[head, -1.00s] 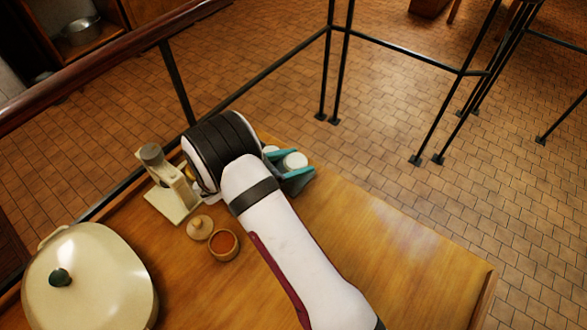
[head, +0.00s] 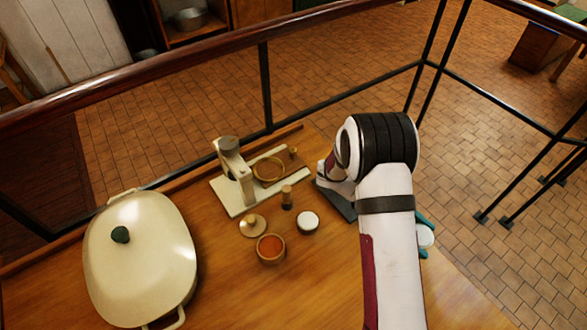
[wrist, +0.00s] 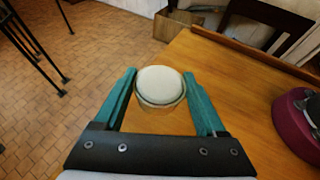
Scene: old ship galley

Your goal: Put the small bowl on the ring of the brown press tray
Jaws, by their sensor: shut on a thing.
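The small bowl (wrist: 160,84), tan-sided with a pale round face, is between the teal fingers of my gripper (wrist: 160,92). My gripper is shut on it, above the wooden table. In the head view the bowl (head: 426,237) shows at the right, partly hidden by my arm. The brown press tray (head: 283,180) lies at the cream press stand's right side, with its ring (head: 269,168) on top and a knob at its right end. The ring looks empty. My gripper is well to the right of the tray and nearer the camera.
The cream press stand (head: 232,165) rises left of the tray. A bowl of orange powder (head: 271,249), a wooden lid (head: 253,225), a brown peg-like piece (head: 287,197) and a white-topped pot (head: 308,222) stand in front. A large cream pot (head: 140,255) fills the left.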

